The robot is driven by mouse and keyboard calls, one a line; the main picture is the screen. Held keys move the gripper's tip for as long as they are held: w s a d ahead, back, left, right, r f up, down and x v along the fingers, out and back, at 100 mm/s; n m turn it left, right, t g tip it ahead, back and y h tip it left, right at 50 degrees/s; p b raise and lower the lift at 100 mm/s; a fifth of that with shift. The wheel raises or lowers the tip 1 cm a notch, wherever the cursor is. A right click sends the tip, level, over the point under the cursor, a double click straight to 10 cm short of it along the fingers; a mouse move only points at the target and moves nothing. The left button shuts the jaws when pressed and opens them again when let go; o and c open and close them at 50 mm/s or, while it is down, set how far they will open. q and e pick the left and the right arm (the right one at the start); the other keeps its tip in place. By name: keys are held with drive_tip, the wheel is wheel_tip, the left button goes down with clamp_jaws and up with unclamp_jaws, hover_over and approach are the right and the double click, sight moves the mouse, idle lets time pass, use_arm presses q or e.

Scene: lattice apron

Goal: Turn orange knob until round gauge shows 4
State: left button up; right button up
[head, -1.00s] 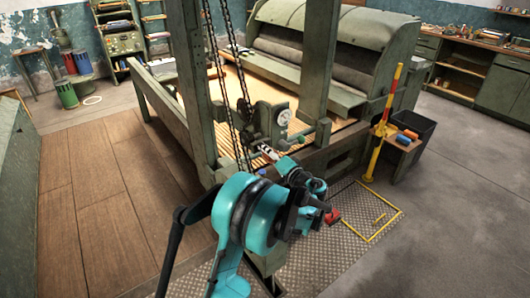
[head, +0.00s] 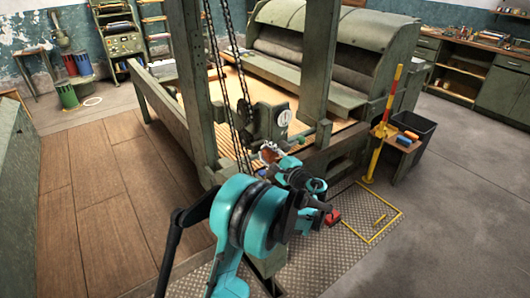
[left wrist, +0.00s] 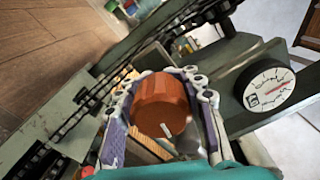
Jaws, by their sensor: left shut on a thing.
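The orange knob (left wrist: 162,100) sits between the two fingers of my left gripper (left wrist: 164,76) in the left wrist view, with a white mark on its face pointing down and slightly right. The fingers are shut on its sides. The round gauge (left wrist: 268,85), with a white face and red needle, is to the right of the knob; the needle points right and slightly up in the picture. Its numbers are too small to read. In the head view my left gripper (head: 269,154) is at the machine, below and left of the gauge (head: 284,118). My right gripper is not in view.
A green post (head: 315,75) and hanging chains (head: 239,80) stand close around the gauge. The tread-plate floor (head: 330,255) is mostly clear.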

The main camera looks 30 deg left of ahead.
use_arm(q)
drive_tip(key=shift+m, duration=0.8)
drive_tip(key=shift+c, duration=0.2)
drive_tip(key=o, duration=1.1)
drive_tip(key=shift+d, duration=0.1)
drive_tip(key=v, duration=1.2)
drive_tip(key=shift+f, duration=0.1)
